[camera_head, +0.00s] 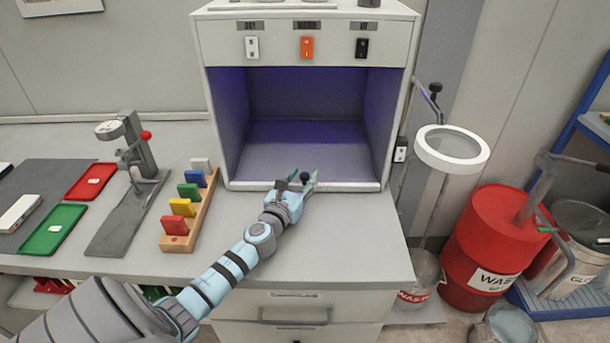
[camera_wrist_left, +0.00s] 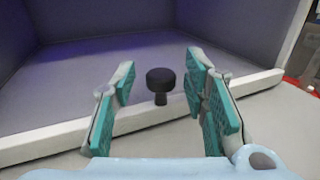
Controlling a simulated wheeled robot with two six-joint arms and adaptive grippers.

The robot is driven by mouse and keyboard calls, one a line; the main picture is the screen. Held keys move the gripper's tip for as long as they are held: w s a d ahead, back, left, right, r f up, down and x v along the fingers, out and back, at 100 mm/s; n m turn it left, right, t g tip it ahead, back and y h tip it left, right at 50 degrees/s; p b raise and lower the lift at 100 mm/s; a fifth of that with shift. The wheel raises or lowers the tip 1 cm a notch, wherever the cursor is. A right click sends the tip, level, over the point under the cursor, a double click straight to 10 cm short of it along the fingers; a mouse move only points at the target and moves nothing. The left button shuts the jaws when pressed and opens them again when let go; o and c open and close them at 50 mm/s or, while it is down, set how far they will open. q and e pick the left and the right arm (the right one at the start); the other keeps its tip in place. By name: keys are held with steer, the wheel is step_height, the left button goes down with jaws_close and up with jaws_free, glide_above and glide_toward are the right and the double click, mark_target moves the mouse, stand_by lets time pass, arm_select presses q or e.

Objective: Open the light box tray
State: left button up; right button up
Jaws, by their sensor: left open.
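The light box (camera_head: 212,110) stands on the counter with its front open and a violet glow inside. Its tray (camera_head: 345,185) lies at the bottom, with a pale front edge and a black knob (camera_head: 304,177) at the middle. In the left wrist view the knob (camera_wrist_left: 160,82) stands between the two teal finger pads, apart from both. My left gripper (camera_head: 301,183) is open around the knob, at the tray's front edge; it also shows in the left wrist view (camera_wrist_left: 163,100). My right gripper is not in view.
Left of the box are a wooden rack (camera_head: 207,212) of coloured blocks, a grey stand (camera_head: 130,205), a red tray (camera_head: 90,181) and a green tray (camera_head: 53,230). A ring lamp (camera_head: 425,150) and red waste drum (camera_head: 482,235) stand right. The counter's front right is clear.

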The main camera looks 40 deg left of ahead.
arm_select(q)
steer(key=shift+x, duration=0.75)
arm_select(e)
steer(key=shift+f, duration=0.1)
arm_select(q)
jaws_close()
steer(key=shift+s+d, duration=0.1)
steer(key=shift+d, duration=0.05)
